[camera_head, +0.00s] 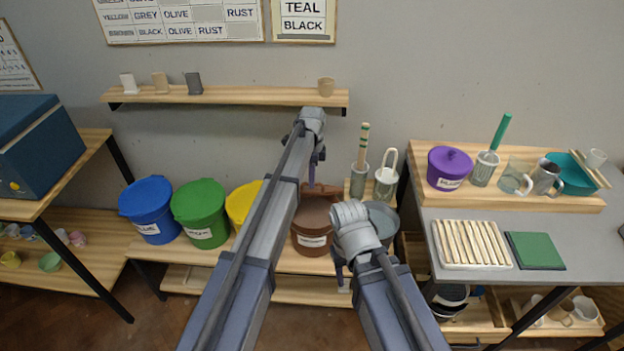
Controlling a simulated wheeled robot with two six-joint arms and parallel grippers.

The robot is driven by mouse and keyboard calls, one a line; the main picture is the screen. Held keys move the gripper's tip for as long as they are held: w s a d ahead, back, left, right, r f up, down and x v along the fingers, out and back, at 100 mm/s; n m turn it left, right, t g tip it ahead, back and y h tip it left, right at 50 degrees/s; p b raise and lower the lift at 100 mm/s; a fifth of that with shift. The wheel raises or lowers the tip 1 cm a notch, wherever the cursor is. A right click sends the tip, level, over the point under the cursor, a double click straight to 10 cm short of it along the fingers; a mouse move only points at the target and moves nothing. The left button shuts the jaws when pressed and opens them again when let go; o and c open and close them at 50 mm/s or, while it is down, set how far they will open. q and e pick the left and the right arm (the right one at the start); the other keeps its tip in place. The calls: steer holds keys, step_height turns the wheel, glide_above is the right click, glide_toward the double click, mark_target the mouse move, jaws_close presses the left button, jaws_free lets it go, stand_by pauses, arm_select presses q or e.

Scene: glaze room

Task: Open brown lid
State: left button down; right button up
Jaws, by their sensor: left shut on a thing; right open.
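The brown bucket (312,240) stands on the low bench, with a pale label on its front. Its brown lid (326,191) shows as a strip at the back of the bucket top, beside my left gripper. My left gripper (314,182) points down over the bucket and is shut on the brown lid; my arm hides part of the contact. How far the lid is raised I cannot tell. My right gripper (342,272) is open and empty, low in front of the bench, to the right of the brown bucket.
Blue (150,212), green (203,215) and yellow (241,203) buckets stand left of the brown one. A grey bucket (384,218) is partly behind my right wrist. A wall shelf (225,95) is above. The right table (595,240) holds a purple pot (449,170).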

arm_select(q)
steer(key=c, duration=1.3)
jaws_free()
steer(key=shift+w, duration=0.45)
steer(key=shift+o, duration=1.4)
steer(key=shift+w+f, duration=0.2)
steer(key=shift+f, duration=0.1)
steer(key=shift+o, duration=0.7)
steer(key=shift+s+r, duration=0.1)
steer(key=shift+s, duration=0.15)
steer(key=shift+r, duration=0.1)
steer(key=shift+r+p, duration=0.45)
steer(key=shift+p, duration=0.15)
step_height(320, 180, up, 7)
steer(key=p, duration=0.6)
steer(key=shift+w+p, duration=0.2)
steer(key=shift+p, duration=0.2)
steer(key=shift+f, duration=0.15)
